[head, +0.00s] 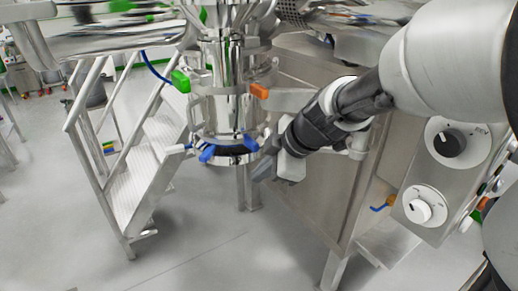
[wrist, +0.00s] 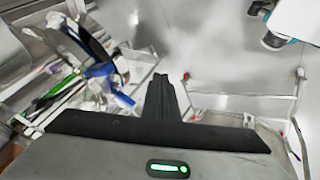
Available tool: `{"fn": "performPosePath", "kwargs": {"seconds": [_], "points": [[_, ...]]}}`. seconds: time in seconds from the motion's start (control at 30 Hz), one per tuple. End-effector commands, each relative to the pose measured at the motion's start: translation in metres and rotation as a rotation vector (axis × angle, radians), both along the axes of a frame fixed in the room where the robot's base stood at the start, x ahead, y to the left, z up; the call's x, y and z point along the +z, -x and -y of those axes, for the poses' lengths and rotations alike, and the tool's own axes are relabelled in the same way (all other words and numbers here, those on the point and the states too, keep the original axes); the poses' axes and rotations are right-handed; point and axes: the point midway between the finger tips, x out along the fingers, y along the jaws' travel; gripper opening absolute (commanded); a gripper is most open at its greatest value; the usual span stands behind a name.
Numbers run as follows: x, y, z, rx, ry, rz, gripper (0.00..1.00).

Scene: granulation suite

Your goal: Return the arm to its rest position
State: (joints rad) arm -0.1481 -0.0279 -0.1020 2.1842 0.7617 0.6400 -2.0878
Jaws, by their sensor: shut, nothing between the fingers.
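My arm reaches in from the right in the head view, and my gripper (head: 264,172) is at its end, just right of the lower end of a steel vessel (head: 228,110). In the wrist view my gripper (wrist: 159,80) shows as dark fingers closed together, with nothing between them. A blue clamp handle (head: 207,153) sits on the ring at the vessel's bottom. Blue parts (wrist: 100,69) also show left of the fingers in the wrist view. The head view does not show clearly whether my gripper touches the ring.
Metal steps with a handrail (head: 95,150) stand left of the vessel. A steel cabinet (head: 310,190) stands behind and below my arm. A control panel with knobs (head: 452,142) is at the right. Green (head: 180,81) and orange (head: 259,91) handles flank the vessel. Open floor (head: 200,255) lies in front.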

Motion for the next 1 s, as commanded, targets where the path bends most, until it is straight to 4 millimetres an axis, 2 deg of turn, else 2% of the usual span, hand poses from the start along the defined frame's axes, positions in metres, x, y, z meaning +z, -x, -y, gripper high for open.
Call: {"fn": "performPosePath", "kwargs": {"seconds": [0.13, 0.27, 0.4, 0.6, 0.9, 0.93, 1.0], "points": [[0.008, 0.014, 0.008, -0.061, -0.02, -0.03, 0.0], [0.023, 0.045, 0.021, -0.24, -0.069, -0.118, 0.0], [0.036, 0.09, 0.044, -0.532, -0.131, -0.23, 0.0], [0.042, 0.142, 0.08, -0.957, -0.212, -0.318, 0.0], [0.044, 0.193, 0.127, -1.468, -0.355, -0.304, 0.0], [0.067, 0.191, 0.126, -1.461, -0.352, -0.31, 0.0], [0.087, 0.19, 0.125, -1.457, -0.35, -0.313, 0.0]]}}
